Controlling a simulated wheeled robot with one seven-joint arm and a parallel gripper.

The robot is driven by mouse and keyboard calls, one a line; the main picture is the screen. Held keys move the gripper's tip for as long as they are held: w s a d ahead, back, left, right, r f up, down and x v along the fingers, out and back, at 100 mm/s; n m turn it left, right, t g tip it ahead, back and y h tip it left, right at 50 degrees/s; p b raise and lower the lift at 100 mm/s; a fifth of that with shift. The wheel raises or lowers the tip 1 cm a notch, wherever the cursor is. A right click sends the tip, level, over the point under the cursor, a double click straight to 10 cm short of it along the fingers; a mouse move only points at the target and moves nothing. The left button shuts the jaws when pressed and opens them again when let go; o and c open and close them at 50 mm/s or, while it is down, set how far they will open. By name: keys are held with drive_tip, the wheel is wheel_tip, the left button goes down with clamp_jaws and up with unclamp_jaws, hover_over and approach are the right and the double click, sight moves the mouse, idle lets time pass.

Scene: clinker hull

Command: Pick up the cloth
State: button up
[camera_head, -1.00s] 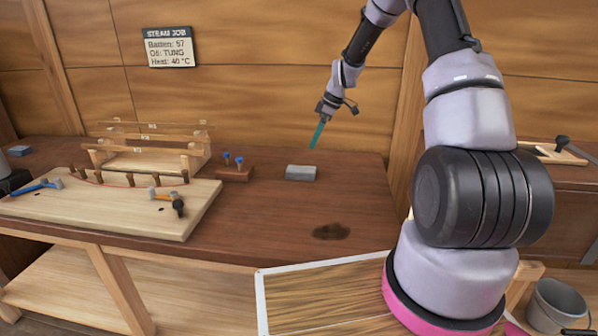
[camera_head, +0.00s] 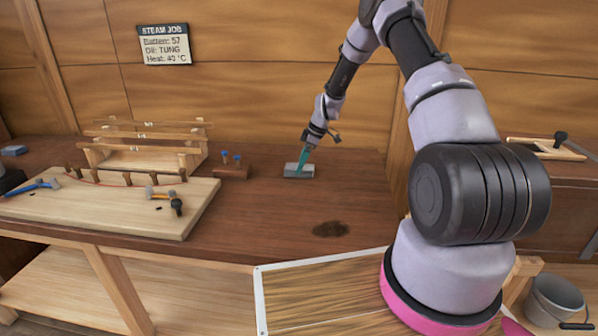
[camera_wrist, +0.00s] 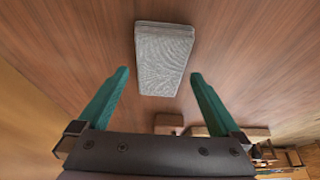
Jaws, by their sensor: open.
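The cloth (camera_head: 292,172) is a small grey folded block lying flat on the dark wooden bench, right of the stand with blue pegs. In the wrist view the cloth (camera_wrist: 163,58) shows a woven grey top, ahead of the fingertips and between their lines. My gripper (camera_head: 303,166) has teal fingers and is at the cloth in the head view, hiding part of it. In the wrist view my gripper (camera_wrist: 159,74) is open, its two fingers wide apart with nothing between them. I cannot tell the exact height of the fingertips above the bench.
A dark stain (camera_head: 331,229) marks the bench in front of the cloth. A small block with blue-topped pegs (camera_head: 231,168) stands to the left. Further left are a wooden rack (camera_head: 150,150) and a pale board (camera_head: 130,215) with hammers. The bench right of the cloth is clear.

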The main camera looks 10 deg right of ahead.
drive_tip(key=shift+w+a+f, duration=0.1)
drive_tip(key=shift+a+f, duration=0.05)
drive_tip(key=shift+f, duration=0.4)
drive_tip(key=c, duration=1.2)
drive_tip(key=shift+r, duration=0.15)
wheel_tip(320, 180, up, 10)
drive_tip(key=shift+f, duration=0.1)
